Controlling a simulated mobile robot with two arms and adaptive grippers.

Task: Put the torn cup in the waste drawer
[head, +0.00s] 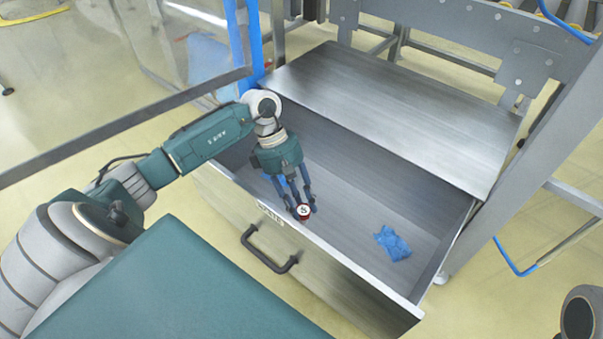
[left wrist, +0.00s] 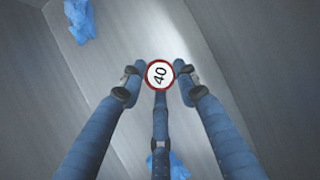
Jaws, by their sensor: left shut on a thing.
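My left gripper (head: 303,208) points down over the open waste drawer (head: 375,272), close to its front wall. Its blue fingers are shut on a small round cup (head: 304,211) with a red rim and a white face.
A crumpled blue scrap (head: 393,243) lies on the drawer floor at the right. More blue material (head: 268,182) lies at the left behind my gripper. A metal top (head: 395,105) covers the back of the drawer. The drawer floor between the scraps is clear.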

